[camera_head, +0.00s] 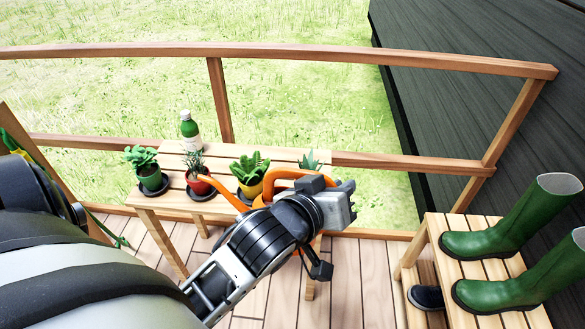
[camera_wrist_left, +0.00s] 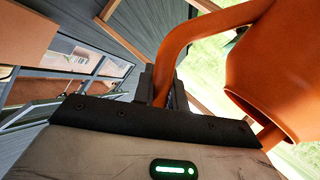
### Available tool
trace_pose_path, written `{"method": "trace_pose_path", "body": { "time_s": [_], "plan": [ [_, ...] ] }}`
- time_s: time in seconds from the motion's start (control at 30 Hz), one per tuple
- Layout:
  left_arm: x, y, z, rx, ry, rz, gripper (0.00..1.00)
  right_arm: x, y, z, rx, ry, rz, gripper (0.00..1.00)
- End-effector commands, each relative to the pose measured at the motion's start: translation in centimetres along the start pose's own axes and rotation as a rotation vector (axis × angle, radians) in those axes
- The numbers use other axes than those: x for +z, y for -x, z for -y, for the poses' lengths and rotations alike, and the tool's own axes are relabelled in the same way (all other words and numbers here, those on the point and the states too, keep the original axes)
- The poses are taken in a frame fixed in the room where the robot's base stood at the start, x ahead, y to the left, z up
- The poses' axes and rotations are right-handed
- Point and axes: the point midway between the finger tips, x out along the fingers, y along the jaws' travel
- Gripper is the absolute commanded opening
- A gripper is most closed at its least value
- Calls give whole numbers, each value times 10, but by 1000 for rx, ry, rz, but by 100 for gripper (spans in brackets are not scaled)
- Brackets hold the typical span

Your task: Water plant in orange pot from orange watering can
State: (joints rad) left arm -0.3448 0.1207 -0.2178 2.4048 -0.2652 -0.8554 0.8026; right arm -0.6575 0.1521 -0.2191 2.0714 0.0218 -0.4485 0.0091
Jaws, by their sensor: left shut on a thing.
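My left gripper (camera_head: 328,188) is shut on the handle of the orange watering can (camera_head: 285,176). The can is by the front right of the slatted table, and my arm hides part of its body. Its spout points left, with the tip near the small plant in a red-orange pot (camera_head: 200,186). I cannot tell whether the tip is over that pot or in front of it. In the left wrist view, the can's handle (camera_wrist_left: 185,42) runs between the fingers (camera_wrist_left: 162,88), with its body (camera_wrist_left: 275,75) at right. No water is visible. My right gripper is not in view.
The wooden table (camera_head: 160,200) also holds a green pot (camera_head: 150,180), a yellow pot (camera_head: 250,187), another plant (camera_head: 311,160) with its pot hidden, and a green bottle (camera_head: 189,130). A railing (camera_head: 300,52) runs behind. Green boots (camera_head: 495,245) stand on a step stool (camera_head: 465,268) at right.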

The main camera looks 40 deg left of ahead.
Motion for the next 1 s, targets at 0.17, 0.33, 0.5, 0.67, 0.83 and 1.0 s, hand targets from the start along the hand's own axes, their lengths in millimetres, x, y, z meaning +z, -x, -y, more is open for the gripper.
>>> {"method": "trace_pose_path", "body": {
  "time_s": [0.17, 0.33, 0.5, 0.67, 0.83, 1.0],
  "plan": [
    [23, -38, -9, 40, -14, 20, 0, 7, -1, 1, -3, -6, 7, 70],
    [55, -84, -21, 89, -27, 52, 0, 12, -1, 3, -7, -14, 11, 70],
    [86, -129, -38, 144, -44, 84, 0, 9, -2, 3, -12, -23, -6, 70],
    [113, -167, -54, 195, -63, 110, 0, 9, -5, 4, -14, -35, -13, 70],
    [139, -202, -72, 242, -86, 133, 0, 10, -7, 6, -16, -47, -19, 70],
    [158, -226, -84, 276, -108, 148, 0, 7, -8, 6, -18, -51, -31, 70]
  ]
}}
